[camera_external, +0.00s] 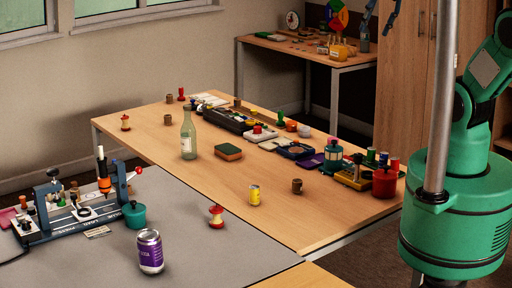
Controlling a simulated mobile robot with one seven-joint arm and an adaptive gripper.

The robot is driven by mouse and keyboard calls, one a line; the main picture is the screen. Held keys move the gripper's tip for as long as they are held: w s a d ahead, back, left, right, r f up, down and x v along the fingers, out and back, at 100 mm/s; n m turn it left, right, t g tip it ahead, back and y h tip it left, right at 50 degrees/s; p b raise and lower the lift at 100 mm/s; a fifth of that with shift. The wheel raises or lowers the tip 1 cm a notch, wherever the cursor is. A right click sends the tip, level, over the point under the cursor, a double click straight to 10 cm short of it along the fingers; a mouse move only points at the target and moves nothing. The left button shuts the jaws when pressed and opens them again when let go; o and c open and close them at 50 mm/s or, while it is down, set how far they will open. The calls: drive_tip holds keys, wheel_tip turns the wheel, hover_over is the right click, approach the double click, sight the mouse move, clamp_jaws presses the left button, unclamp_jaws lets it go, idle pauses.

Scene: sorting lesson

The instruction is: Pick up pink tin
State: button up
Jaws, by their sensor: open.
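No tin that is clearly pink stands out in this view. A small flat pink item (8,218) lies at the left edge, partly cut off, and I cannot tell if it is a tin. A purple can with a silver top (150,252) stands upright on the grey table at the front. My gripper (376,28) shows only as dark fingers at the top edge, spread apart and empty. It is high up and far from these things; the rest of it is out of frame.
The wooden table (290,222) holds a green bottle (188,138), a sponge (228,152), a red pot (384,182) and many small items along its far side. A blue rig (75,212) and a teal pot (134,215) stand at left.

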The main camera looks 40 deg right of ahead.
drive_tip(key=w+d+f+n+g, duration=0.1)
drive_tip(key=w+d+f, duration=0.1)
drive_tip(key=w, duration=0.5)
drive_tip(key=w+d+f, duration=0.1)
drive_tip(key=w+d, duration=0.2)
drive_tip(key=w, duration=0.4)
drive_tip(key=n+g+b, duration=0.2)
drive_tip(key=n+g, duration=0.2)
hover_over(333, 138)
wheel_tip(333, 138, down, 38)
drive_tip(key=shift+s+a, duration=0.1)
drive_tip(key=shift+s, duration=0.05)
drive_tip(key=shift+f+b, duration=0.7)
drive_tip(key=shift+f, duration=3.6)
